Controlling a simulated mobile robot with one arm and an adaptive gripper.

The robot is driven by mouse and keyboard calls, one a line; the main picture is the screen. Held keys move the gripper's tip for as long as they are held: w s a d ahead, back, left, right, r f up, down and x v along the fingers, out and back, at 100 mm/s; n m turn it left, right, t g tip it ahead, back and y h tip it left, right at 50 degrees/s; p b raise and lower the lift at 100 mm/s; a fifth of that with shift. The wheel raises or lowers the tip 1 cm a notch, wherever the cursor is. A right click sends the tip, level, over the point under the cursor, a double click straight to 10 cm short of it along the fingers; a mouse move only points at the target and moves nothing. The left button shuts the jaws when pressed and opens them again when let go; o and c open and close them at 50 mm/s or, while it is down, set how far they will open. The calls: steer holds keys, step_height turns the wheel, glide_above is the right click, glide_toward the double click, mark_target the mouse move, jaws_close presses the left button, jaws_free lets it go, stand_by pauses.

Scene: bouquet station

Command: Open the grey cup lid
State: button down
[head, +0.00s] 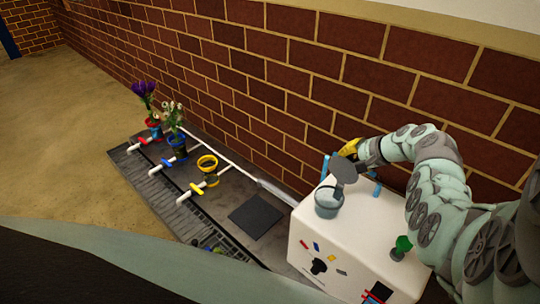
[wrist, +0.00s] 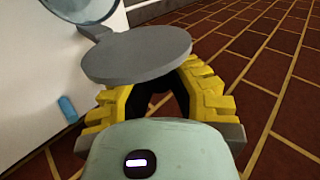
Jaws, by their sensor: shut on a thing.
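The grey cup (head: 328,203) stands on the white box (head: 310,235), near its left edge. Its flat round grey lid (head: 343,170) is tilted up off the rim, so the cup's mouth shows. In the wrist view the lid (wrist: 138,55) is a grey disc in front of my fingertips, with a small hinge piece beside the cup (wrist: 82,8). My gripper (head: 364,152), with yellow fingers, is at the lid's upper right edge and shut on it. In the wrist view the lid hides the fingertips of my gripper (wrist: 158,82).
A brick wall (head: 300,100) runs close behind the white box. A green knob (head: 403,243) stands on the box's right side. A rack with a purple-flower pot (head: 154,130), a white-flower pot (head: 178,147) and a yellow-rimmed pot (head: 207,166) lies to the left.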

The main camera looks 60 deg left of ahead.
steer(key=shift+w+a+f+m+g+b, duration=0.15)
steer(key=shift+w+g+b, duration=0.25)
steer(key=shift+b, duration=0.4)
steer(key=shift+w+f+m+g+b, duration=0.1)
steer(key=shift+w+m+g+b, duration=0.25)
steer(key=shift+b, duration=0.4)
steer(key=shift+w+b, duration=0.15)
steer(key=shift+b, duration=0.15)
steer(key=shift+a+g, duration=0.15)
steer(key=shift+g, duration=0.1)
steer(key=c, duration=0.9)
jaws_free()
steer(key=shift+o, duration=0.2)
steer(key=v, duration=1.2)
